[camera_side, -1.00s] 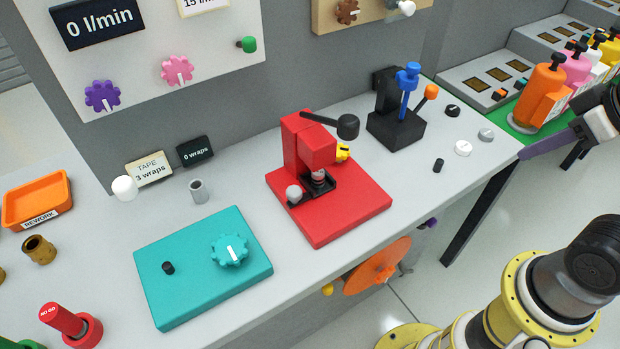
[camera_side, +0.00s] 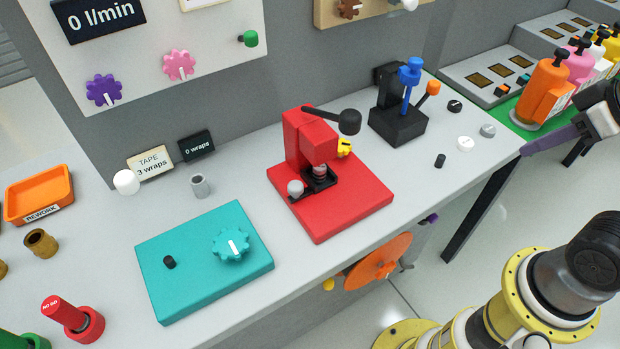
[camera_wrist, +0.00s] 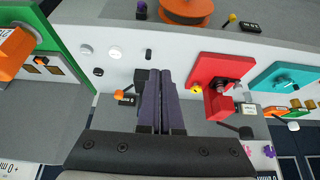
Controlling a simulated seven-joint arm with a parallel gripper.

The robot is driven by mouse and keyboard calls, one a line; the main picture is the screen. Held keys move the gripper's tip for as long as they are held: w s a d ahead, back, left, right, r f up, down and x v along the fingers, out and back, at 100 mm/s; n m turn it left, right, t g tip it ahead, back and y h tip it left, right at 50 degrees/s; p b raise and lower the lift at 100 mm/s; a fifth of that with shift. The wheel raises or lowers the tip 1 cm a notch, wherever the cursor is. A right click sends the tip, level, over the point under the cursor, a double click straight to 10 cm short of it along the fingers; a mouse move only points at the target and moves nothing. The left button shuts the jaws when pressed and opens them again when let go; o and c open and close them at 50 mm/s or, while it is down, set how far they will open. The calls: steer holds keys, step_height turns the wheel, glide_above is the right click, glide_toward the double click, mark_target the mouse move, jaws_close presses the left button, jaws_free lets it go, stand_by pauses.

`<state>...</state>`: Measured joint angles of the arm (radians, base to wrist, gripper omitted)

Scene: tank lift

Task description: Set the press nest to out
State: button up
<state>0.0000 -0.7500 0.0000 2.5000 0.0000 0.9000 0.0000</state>
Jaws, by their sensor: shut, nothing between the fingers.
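The red press (camera_side: 309,140) stands on its red base (camera_side: 350,208) in the middle of the bench, with a black lever that ends in a dark knob (camera_side: 347,122). Its black nest (camera_side: 323,184) is low at the front of the press, with a grey ball knob (camera_side: 296,188) at its left. A small grey piece shows at the nest under the press head; how it sits is hard to tell. The press also shows in the wrist view (camera_wrist: 220,70). My gripper (camera_side: 524,152) is shut and empty at the bench's right end, well apart from the press. Its purple fingers lie together in the wrist view (camera_wrist: 160,72).
A teal box with a dial (camera_side: 231,245) is left of the press. A black block with blue and orange levers (camera_side: 398,125) stands behind right. A yellow piece (camera_side: 344,147) is beside the press. Small knobs (camera_side: 465,144) lie on the bench's right end.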

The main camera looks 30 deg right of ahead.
steer(key=shift+o, duration=1.2)
steer(key=shift+r, duration=0.2)
steer(key=o, duration=0.7)
step_height(320, 180, up, 6)
steer(key=shift+w+f, duration=0.1)
steer(key=w+a+r+m+g, duration=0.1)
steer(key=w+a+r+m, duration=0.1)
steer(key=w+a+r, duration=0.35)
steer(key=m+g, duration=0.5)
steer(key=m, duration=0.2)
glide_above(296, 184)
step_height(296, 184, down, 6)
step_height(296, 184, down, 19)
steer(key=shift+r, duration=0.1)
